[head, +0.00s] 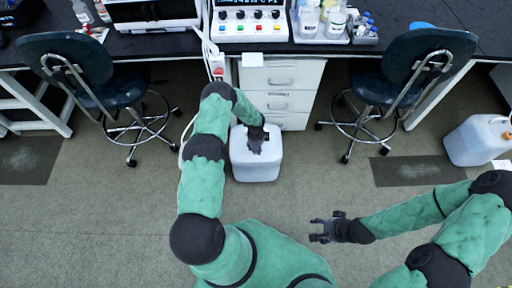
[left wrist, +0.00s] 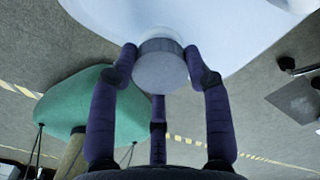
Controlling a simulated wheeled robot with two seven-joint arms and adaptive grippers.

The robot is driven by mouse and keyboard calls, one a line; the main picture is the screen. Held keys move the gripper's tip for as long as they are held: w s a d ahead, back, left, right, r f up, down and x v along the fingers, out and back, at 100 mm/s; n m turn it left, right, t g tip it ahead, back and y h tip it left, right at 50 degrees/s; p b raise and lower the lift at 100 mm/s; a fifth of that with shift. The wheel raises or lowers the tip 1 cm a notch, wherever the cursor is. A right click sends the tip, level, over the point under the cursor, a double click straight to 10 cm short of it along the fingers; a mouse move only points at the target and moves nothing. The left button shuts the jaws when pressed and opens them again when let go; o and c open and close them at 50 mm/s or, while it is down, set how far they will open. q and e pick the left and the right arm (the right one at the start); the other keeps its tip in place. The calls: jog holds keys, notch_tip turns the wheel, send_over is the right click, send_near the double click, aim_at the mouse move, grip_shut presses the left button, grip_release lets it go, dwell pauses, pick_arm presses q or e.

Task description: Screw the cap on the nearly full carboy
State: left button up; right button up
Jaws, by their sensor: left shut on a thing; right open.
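A white, squarish carboy (head: 256,168) stands on the floor in front of the drawers in the head view. Its pale body also fills the top of the left wrist view (left wrist: 230,25). My left gripper (head: 256,140) is over the carboy's top. In the left wrist view its dark fingers (left wrist: 162,72) are closed around a round grey-white cap (left wrist: 160,68), seen against the carboy. The neck is hidden behind the cap, so I cannot tell how far the cap is seated. My right gripper (head: 325,230) is open and empty above the floor, right of the carboy.
A second white carboy (head: 478,140) stands on the floor at the far right. Dark chairs stand left (head: 85,70) and right (head: 425,60) of the white drawers (head: 285,85), under the black bench (head: 385,22). The floor around the middle carboy is mostly clear.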

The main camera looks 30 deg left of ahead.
pick_arm(q)
jog(key=shift+f, duration=0.45)
jog(key=o, duration=1)
jog(key=c, duration=1.3)
